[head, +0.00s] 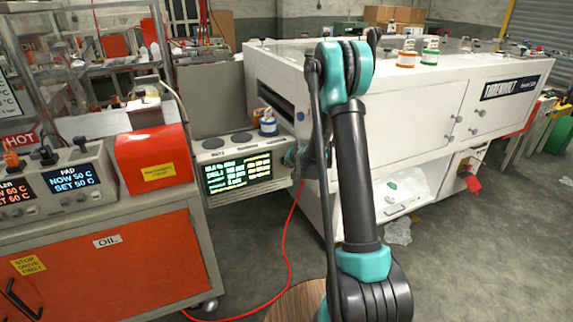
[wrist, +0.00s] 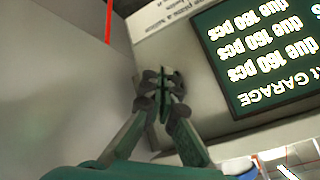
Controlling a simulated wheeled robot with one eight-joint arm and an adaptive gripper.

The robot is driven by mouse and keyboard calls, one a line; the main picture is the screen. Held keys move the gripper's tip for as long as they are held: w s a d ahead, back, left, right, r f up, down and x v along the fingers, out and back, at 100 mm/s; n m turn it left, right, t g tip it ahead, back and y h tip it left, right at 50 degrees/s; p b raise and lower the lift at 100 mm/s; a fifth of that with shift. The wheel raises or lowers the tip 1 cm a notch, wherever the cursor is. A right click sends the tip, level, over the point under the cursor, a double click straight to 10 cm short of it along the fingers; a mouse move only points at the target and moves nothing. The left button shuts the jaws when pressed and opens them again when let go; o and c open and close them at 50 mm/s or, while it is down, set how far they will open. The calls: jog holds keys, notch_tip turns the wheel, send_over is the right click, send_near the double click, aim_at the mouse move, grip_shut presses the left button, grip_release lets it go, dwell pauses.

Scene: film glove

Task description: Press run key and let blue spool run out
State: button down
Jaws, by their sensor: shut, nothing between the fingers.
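The blue spool (head: 268,124) stands upright on the top ledge of the grey control unit, at its right end. In the head view my gripper is at the unit's right end, partly behind my arm. I cannot make out the run key; the fingers may cover it.
A long white machine (head: 390,105) stands right of the unit, with an orange-labelled spool (head: 406,56) and a green one (head: 430,54) on top. An orange cabinet (head: 115,265) stands left. A red cable (head: 287,255) hangs to the floor.

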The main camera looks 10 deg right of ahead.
jog(key=shift+w+a, duration=0.15)
jog(key=shift+w, duration=0.3)
dwell(0.4)
dwell(0.3)
jog(key=shift+s+d, duration=0.3)
jog(key=shift+s, duration=0.55)
jog(key=s, duration=0.1)
jog(key=s+d, duration=0.1)
jog(key=s, duration=0.2)
jog(key=shift+s+d, duration=0.3)
jog(key=shift+s, duration=0.1)
